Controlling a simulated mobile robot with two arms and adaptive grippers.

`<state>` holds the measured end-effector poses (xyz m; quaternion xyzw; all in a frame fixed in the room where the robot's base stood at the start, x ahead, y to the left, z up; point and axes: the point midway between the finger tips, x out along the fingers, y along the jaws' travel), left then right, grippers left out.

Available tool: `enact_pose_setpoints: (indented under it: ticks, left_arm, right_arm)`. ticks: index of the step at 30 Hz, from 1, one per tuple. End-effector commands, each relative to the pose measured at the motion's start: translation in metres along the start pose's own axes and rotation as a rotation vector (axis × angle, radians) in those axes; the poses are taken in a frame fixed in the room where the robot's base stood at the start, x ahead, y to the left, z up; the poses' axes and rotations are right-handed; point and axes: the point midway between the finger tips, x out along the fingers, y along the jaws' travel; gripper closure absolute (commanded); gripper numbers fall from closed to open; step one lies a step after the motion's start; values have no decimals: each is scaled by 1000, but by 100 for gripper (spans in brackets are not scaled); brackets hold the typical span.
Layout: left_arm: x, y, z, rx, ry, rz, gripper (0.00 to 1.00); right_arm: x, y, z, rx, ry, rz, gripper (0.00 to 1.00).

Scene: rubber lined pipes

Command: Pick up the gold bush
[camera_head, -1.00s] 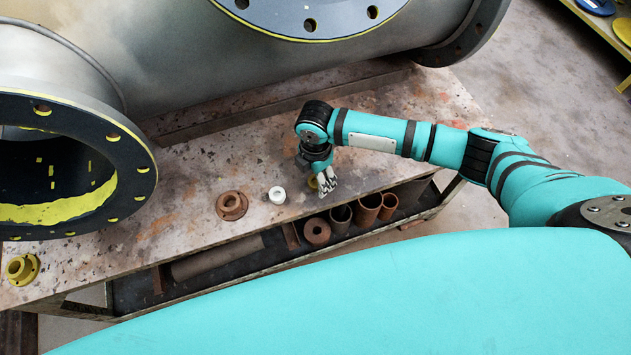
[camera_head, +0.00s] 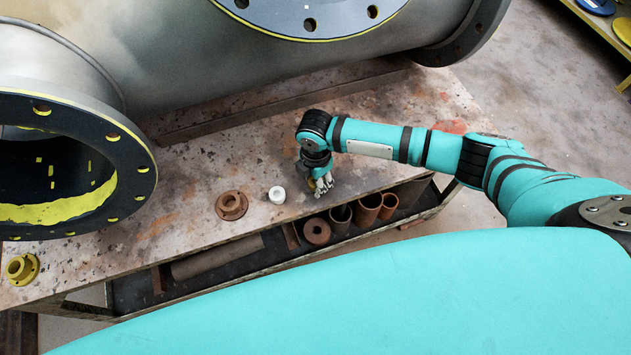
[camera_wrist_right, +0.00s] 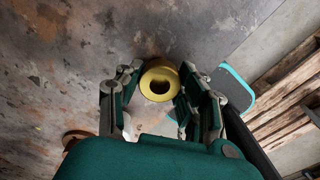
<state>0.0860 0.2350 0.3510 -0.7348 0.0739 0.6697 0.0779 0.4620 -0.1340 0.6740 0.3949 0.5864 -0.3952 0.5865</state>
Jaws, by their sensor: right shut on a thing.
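The gold bush (camera_wrist_right: 159,82) is a short yellow ring with a dark hole. In the right wrist view it sits between the two fingers of my right gripper (camera_wrist_right: 160,92), which are shut on it from both sides. In the head view my right gripper (camera_head: 321,186) points down at the bench near its front edge, and its fingers hide most of the bush. I cannot tell whether the bush is clear of the bench top. My left gripper is not in view.
On the bench (camera_head: 180,228), a white ring (camera_head: 277,195) and a rusty flanged bush (camera_head: 231,205) stand left of my right gripper. A yellow flange (camera_head: 22,268) is at far left. A large flanged pipe (camera_head: 200,75) lies behind. Several pipe pieces sit on the shelf below.

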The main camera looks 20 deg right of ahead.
Motion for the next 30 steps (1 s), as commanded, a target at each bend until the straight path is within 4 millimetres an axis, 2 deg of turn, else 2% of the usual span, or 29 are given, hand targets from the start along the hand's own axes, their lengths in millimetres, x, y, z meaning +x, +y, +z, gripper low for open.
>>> enact_pose_setpoints:
  ticks: [8,13,17,30]
  left_arm:
    - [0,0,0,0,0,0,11]
    - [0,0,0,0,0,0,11]
    - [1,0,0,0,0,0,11]
    - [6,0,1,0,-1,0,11]
  right_arm:
    - [-4,0,0,0,0,1,96]
    - [-19,1,0,-1,0,2,96]
    - [-39,1,-1,-1,1,4,96]
    - [-46,-55,-100,-5,6,1,96]
